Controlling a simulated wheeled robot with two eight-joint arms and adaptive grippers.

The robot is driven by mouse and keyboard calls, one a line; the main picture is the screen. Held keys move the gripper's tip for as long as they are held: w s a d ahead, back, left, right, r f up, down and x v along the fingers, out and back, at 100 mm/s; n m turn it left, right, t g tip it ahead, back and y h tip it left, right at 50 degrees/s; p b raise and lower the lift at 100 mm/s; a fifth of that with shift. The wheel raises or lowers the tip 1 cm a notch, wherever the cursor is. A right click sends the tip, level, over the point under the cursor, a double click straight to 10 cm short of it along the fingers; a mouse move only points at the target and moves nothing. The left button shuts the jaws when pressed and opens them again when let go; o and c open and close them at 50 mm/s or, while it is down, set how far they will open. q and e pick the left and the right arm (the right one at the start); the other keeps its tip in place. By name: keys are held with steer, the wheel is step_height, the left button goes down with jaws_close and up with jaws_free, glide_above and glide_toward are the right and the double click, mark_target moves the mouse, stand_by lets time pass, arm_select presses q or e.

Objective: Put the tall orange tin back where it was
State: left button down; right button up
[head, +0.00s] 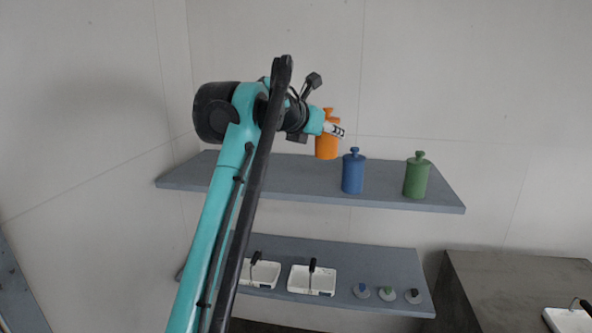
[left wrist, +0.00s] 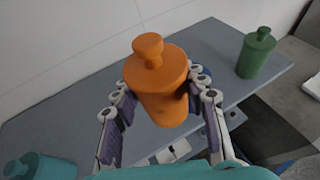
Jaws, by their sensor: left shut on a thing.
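The tall orange tin (head: 327,146) with a knobbed lid is in my left gripper (head: 338,131), at the upper shelf's back edge in the head view. In the left wrist view the tin (left wrist: 158,85) stands between the two fingers of the left gripper (left wrist: 163,110), which is shut on it. The tin looks roughly upright; I cannot tell how high its base is above the shelf. The upper shelf (head: 290,182) is grey. My right gripper is not in view.
A blue tin (head: 353,174) and a green tin (head: 416,178) stand on the upper shelf's right part. A teal knobbed tin (left wrist: 45,166) shows at the wrist view's lower left. The lower shelf (head: 345,262) holds white trays (head: 312,280) and small knobbed discs (head: 387,293).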

arm_select(q)
steer(key=w+a+f, duration=0.1)
steer(key=a+f, duration=0.1)
steer(key=f, duration=0.1)
steer(key=w+a+f, duration=0.2)
steer(key=a+f, duration=0.1)
steer(key=w+a+f, duration=0.2)
steer(key=a+f, duration=0.1)
steer(key=shift+w+f, duration=0.1)
steer(key=shift+f, duration=0.15)
steer(key=shift+w+f, duration=0.15)
steer(key=shift+f, duration=0.2)
steer(key=shift+a, duration=0.1)
steer(key=c, duration=0.8)
jaws_free()
steer(key=shift+f, duration=0.1)
steer(key=shift+c, duration=0.2)
